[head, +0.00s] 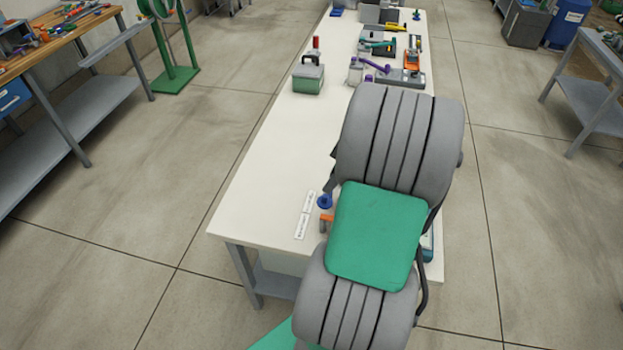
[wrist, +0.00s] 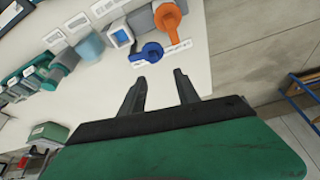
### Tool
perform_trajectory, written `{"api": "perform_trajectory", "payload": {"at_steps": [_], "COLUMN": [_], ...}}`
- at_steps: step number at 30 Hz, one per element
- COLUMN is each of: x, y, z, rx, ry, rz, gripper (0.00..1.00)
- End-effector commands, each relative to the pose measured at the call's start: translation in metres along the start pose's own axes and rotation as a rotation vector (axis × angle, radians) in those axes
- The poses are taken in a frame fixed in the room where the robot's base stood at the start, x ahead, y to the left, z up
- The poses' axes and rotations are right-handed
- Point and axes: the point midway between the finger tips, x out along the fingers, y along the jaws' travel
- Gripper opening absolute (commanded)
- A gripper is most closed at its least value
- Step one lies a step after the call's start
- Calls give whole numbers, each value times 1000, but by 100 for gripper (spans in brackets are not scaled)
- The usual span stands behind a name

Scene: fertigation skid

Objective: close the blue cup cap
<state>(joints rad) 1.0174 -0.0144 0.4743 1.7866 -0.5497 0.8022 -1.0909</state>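A blue round piece with a short tab, which looks like the blue cup cap (wrist: 150,52), lies by white label strips on the table in the wrist view. In the head view the blue piece (head: 324,201) shows just left of my arm. My gripper (wrist: 160,76) is open and empty; its two dark fingers point toward the blue piece and are apart from it. In the head view my arm hides most of the gripper. Whether the cap is open or shut is too small to tell.
An orange round cap (wrist: 167,20) sits beside the blue one. A light blue cup (wrist: 89,46) and a white-and-blue block (wrist: 120,36) stand left of it. A green-and-grey box (head: 308,76) stands farther along the white table (head: 262,150). The table's left middle is clear.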

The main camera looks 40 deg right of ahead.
Motion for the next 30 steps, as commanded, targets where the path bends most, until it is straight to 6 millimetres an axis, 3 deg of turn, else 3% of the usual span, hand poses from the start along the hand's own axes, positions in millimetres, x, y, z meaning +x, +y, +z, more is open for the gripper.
{"api": "perform_trajectory", "payload": {"at_steps": [1,4,18,26,30], "x": [2,6,78,81,81], "y": [6,10,10,10,10], "z": [12,19,16,16,16], "rx": [-7,-24,-27,-26,-26], "ry": [11,22,21,21,21], "rz": [-1,-3,-3,1,0], "gripper": [38,38,38,38,28]}}
